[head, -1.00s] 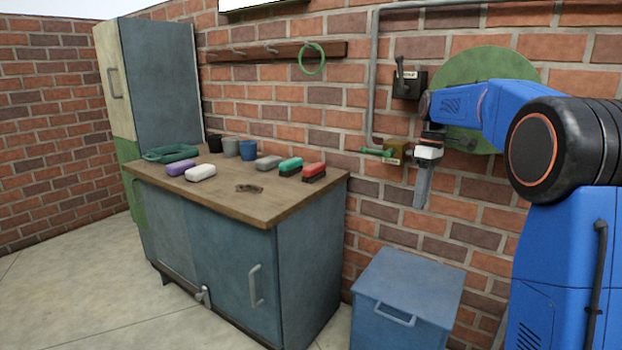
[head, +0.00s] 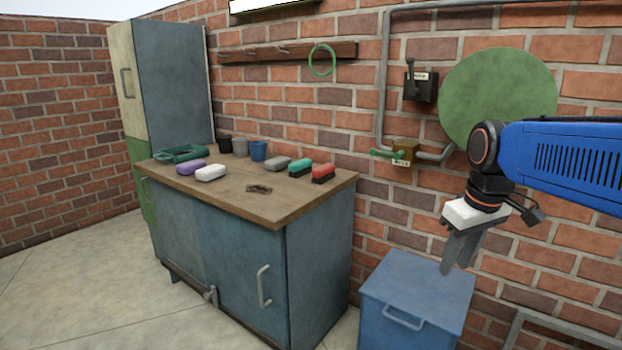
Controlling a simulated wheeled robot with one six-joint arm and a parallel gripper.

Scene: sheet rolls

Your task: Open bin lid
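The blue bin (head: 415,300) stands on the floor at the lower right, against the brick wall beside the cabinet. Its flat lid (head: 420,276) is closed. My gripper (head: 452,270) points down in front of or over the bin's right back part. Its two grey fingers look slightly apart, with nothing seen between them. From this angle I cannot tell how far the fingertips are above the lid.
A blue cabinet with a wooden top (head: 255,204) stands left of the bin, bearing several brushes and cups. A grey metal frame (head: 570,330) is at the lower right. A lever switch (head: 420,86) and a pipe valve (head: 404,153) are on the wall. The floor at left is clear.

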